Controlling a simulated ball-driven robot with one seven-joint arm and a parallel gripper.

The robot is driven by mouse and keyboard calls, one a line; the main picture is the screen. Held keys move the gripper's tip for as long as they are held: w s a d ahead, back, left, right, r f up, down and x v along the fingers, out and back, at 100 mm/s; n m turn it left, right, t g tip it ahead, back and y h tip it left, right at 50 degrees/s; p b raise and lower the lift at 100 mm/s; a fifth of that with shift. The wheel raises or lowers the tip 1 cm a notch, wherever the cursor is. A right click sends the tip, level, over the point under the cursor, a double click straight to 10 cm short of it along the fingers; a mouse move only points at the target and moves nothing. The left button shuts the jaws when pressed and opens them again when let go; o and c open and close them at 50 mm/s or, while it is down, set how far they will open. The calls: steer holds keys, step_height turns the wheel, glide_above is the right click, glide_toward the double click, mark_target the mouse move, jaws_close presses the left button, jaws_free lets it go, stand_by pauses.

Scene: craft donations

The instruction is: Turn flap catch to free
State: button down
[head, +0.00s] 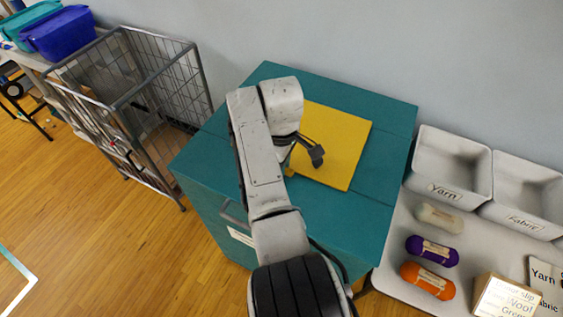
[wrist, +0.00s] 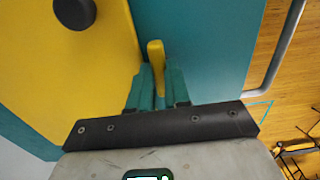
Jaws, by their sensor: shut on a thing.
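The yellow flap (head: 345,150) lies in the top of a teal bin (head: 210,165). It also shows in the wrist view (wrist: 85,75), with a round black knob (wrist: 74,12) on it. The flap catch (wrist: 155,52) is a small yellow lever on the teal surface beside the flap's edge. My gripper (wrist: 158,85) has its teal fingers on both sides of the catch and is shut on it. The catch's tip sticks out beyond the fingers; its lower part is hidden between them.
A wire cage cart (head: 130,100) stands left of the bin. On the right, a table (head: 395,255) holds grey trays (head: 450,165), a purple yarn roll (head: 432,250), an orange one (head: 427,280) and a cardboard box (head: 505,297). A bare handle (wrist: 275,55) projects from the bin's side. Open floor lies front left.

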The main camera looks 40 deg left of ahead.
steer(key=shift+r, duration=0.1)
steer(key=c, duration=1.1)
jaws_free()
step_height(320, 180, up, 11)
steer(key=shift+f+b, duration=0.15)
steer(key=shift+b, duration=0.5)
